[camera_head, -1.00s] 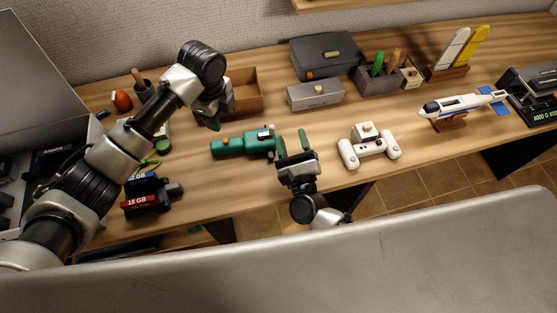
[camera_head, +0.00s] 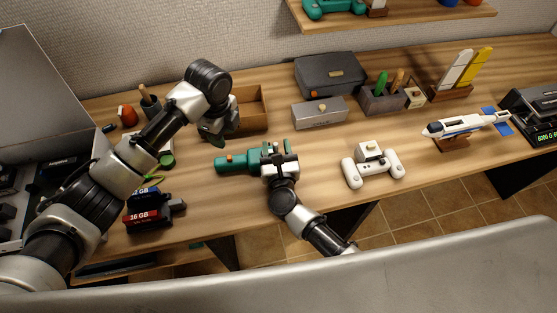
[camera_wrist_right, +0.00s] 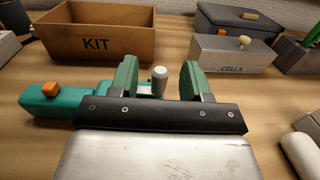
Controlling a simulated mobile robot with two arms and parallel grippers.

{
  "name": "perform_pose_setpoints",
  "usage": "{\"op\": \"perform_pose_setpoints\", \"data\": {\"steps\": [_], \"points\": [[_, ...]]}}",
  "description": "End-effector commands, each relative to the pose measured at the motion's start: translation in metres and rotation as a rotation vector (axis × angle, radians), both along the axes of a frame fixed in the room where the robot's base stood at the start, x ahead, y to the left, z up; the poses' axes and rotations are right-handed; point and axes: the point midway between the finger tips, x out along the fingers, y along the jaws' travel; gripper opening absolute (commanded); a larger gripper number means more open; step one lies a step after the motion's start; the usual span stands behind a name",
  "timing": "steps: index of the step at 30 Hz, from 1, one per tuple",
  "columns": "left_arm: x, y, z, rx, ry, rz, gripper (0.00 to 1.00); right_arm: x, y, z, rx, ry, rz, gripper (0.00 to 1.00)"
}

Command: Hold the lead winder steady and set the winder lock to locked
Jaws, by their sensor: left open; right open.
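The lead winder (camera_head: 232,161) is a teal body lying on the desk, with an orange block (camera_wrist_right: 49,89) near its left end. A pale grey knob (camera_wrist_right: 159,80) stands at its right end; I cannot tell whether this is the winder lock. My right gripper (camera_wrist_right: 160,86) is open, with its green fingers either side of the knob in the wrist view; contact is not clear. In the head view the right gripper (camera_head: 277,150) covers the winder's right end. My left gripper (camera_head: 208,137) is open above the desk behind the winder, in front of the wooden box.
The wooden KIT box (camera_wrist_right: 100,44) and grey CELLS box (camera_head: 319,113) stand behind. Red and blue cartridges (camera_head: 142,217) lie front left. Desk between winder and controller is clear.

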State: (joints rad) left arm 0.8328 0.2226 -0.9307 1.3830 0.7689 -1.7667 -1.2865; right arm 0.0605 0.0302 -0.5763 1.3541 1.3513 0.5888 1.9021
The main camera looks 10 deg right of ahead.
Motion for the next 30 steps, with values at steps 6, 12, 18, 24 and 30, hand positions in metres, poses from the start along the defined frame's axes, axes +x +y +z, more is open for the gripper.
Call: {"op": "perform_pose_setpoints", "data": {"steps": [6, 12, 18, 24, 30], "points": [[0.0, 0.0, 0.0, 0.0, 0.0, 0.0, 0.43, 0.011, 0.0003, 0.0001, 0.001, 0.0, 0.0, 0.47], [0.0, 0.0, 0.0, 0.0, 0.0, 0.0, 0.43, 0.0112, 0.0002, 0.0002, 0.001, 0.0, 0.0, 0.47], [0.0, 0.0, 0.0, 0.0, 0.0, 0.0, 0.43, 0.011, 0.0002, 0.0001, 0.001, 0.0, 0.0, 0.21], [0.0, 0.0, 0.0, 0.0, 0.0, 0.0, 0.43, 0.0109, 0.0001, 0.0001, 0.001, 0.0, 0.0, 0.0], [0.0, 0.0, 0.0, 0.0, 0.0, 0.0, 0.2, 0.0108, 0.0001, 0.0001, 0.0, 0.0, 0.0, 0.0]]}}
